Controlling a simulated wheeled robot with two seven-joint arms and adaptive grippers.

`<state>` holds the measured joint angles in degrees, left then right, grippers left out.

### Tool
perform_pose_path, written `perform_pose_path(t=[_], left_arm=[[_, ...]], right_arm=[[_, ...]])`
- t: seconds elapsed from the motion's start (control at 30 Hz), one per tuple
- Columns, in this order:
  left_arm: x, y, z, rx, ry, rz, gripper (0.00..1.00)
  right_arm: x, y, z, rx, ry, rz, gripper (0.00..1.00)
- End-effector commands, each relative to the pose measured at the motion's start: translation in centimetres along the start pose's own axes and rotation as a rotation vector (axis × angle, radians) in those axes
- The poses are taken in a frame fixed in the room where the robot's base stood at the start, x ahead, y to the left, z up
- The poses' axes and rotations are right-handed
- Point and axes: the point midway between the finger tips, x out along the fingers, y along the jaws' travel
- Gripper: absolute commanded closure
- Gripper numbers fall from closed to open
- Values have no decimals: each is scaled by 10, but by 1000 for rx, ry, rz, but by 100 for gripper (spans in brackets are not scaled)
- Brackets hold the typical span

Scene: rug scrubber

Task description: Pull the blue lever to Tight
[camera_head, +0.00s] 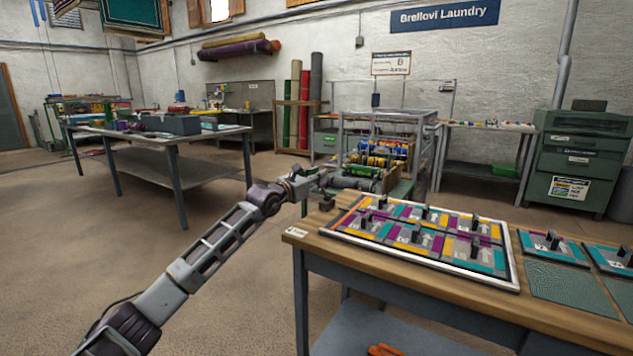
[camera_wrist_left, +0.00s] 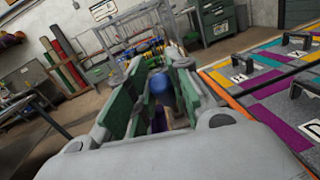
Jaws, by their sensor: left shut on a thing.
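My left gripper (camera_head: 322,183) is at the front of the rug scrubber (camera_head: 432,150), just past the left end of the wooden table. In the left wrist view its green-padded fingers (camera_wrist_left: 155,98) are closed around the blue lever (camera_wrist_left: 160,86), whose rounded blue top shows between the pads. The lower part of the lever is hidden by the fingers and hand. The scrubber's frame (camera_wrist_left: 108,40) rises behind it, with colored rollers inside. No readable Tight mark shows. My right gripper is in neither view.
The wooden table (camera_head: 560,316) on the right holds a framed panel of colored rug pieces (camera_head: 516,262) with black handles. A grey workbench (camera_head: 150,168) stands at the left. The floor (camera_head: 90,250) between them is clear. Rolled rugs (camera_head: 304,108) stand behind.

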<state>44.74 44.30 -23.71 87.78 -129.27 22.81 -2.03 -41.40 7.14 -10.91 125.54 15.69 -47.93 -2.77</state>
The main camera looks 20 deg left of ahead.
Motion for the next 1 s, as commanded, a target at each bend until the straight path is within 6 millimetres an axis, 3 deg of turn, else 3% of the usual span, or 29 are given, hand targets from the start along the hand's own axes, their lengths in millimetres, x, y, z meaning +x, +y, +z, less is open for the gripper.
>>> perform_pose_path(t=[0.47, 0.5, 0.63, 1.0], left_arm=[[0, -1, -4, 0, 0, -2, 100], [0, -2, -5, 0, 0, -2, 76], [0, -1, -4, 0, -1, -1, 59], [0, 0, -2, 0, -5, 0, 58]], right_arm=[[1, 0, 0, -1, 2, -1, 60], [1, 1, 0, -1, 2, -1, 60], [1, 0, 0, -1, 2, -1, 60], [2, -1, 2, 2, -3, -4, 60]])
